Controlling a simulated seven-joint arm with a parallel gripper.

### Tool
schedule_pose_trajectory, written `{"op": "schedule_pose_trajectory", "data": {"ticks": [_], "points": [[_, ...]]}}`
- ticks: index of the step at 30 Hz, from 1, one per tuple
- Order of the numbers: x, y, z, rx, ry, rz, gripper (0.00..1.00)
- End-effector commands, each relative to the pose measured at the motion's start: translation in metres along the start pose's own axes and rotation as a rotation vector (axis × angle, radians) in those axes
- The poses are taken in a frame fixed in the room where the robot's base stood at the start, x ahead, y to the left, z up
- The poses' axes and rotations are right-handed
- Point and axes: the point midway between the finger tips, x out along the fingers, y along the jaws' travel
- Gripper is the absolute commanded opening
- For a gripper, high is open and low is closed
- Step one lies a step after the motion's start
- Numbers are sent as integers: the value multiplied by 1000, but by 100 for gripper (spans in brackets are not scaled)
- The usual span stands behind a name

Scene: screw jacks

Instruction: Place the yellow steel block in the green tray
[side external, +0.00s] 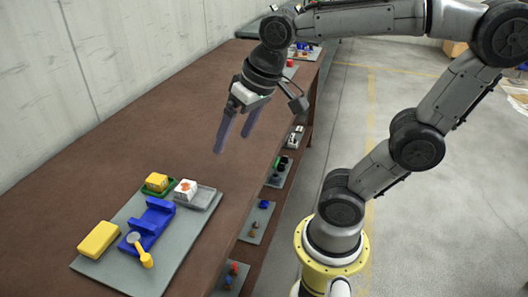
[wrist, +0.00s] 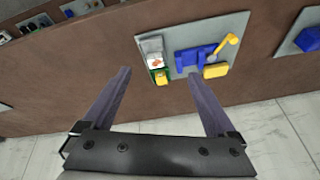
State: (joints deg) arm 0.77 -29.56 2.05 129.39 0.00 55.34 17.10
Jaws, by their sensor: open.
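A plain, larger yellow block (side external: 98,240) lies at the near left of a grey mat; it also shows in the wrist view (wrist: 215,71). The green tray (side external: 148,192) is at the mat's far edge and holds a smaller yellow block (side external: 157,181) with pale markings. Both also show in the wrist view, the tray (wrist: 163,84) partly covered by its block (wrist: 161,77). I cannot tell from looks which yellow block is steel. My gripper (side external: 234,143) is open and empty, high above the table, up and right of the tray in the side view.
A grey tray (side external: 206,200) with a white, orange-marked block (side external: 185,189) stands beside the green tray. A blue jack frame (side external: 148,226) and a yellow knobbed piece (side external: 138,248) sit mid-mat (side external: 107,271).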

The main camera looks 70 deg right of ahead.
Motion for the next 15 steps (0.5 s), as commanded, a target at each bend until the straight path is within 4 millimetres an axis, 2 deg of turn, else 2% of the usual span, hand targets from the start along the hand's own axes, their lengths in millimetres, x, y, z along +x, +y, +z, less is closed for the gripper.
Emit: {"op": "schedule_pose_trajectory", "data": {"ticks": [1, 3, 6, 10, 15], "points": [[-2, 5, 18, -69, 25, -9, 92], [-1, 10, 36, -158, 52, -15, 92], [2, 15, 54, -249, 78, -19, 92], [5, 18, 65, -305, 93, -20, 92], [5, 18, 66, -314, 93, -20, 92]]}}
